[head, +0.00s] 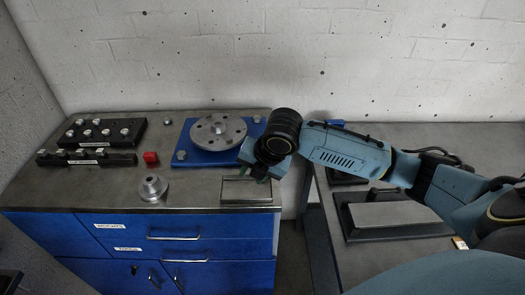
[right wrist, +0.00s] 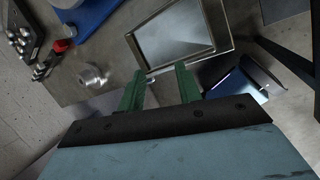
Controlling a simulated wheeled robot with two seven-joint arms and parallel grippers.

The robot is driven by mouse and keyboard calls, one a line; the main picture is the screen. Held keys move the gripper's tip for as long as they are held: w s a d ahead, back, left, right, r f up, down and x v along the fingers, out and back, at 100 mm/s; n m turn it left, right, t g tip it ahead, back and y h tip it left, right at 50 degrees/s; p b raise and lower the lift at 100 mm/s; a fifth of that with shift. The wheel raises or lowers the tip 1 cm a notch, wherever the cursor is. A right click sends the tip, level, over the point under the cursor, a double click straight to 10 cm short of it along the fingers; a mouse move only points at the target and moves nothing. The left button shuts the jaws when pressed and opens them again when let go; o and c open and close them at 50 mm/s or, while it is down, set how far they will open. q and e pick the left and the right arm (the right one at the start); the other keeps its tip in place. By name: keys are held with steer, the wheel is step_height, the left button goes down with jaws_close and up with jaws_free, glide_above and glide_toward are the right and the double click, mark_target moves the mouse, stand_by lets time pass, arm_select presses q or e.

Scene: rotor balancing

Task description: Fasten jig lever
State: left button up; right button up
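The blue jig plate (head: 205,155) lies on the left workbench with a round grey metal rotor disc (head: 217,131) on it. A corner of the blue plate also shows at the top of the right wrist view (right wrist: 92,14). I cannot make out a lever on the jig; my right arm hides part of its right side. My right gripper (head: 258,176) is above the bench between the jig and a shallow metal-framed tray (head: 246,203). In the right wrist view its green fingers (right wrist: 160,90) are apart with nothing between them, pointing toward the tray. My left gripper is not in view.
Black racks with several silver weights (head: 104,131) stand at the back left, beside a red block (head: 151,157). A stepped metal hub (head: 152,187) stands near the front edge. A gap separates the benches.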

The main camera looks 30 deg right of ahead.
steer(key=w+d+r+n+h, duration=0.1)
steer(key=w+d+r+n, duration=0.35)
steer(key=d+r, duration=0.4)
steer(key=x, duration=1.3)
steer(key=shift+s+d+f+b, duration=0.3)
steer(key=shift+d+f+b, duration=0.05)
steer(key=shift+f+b, duration=0.05)
jaws_close()
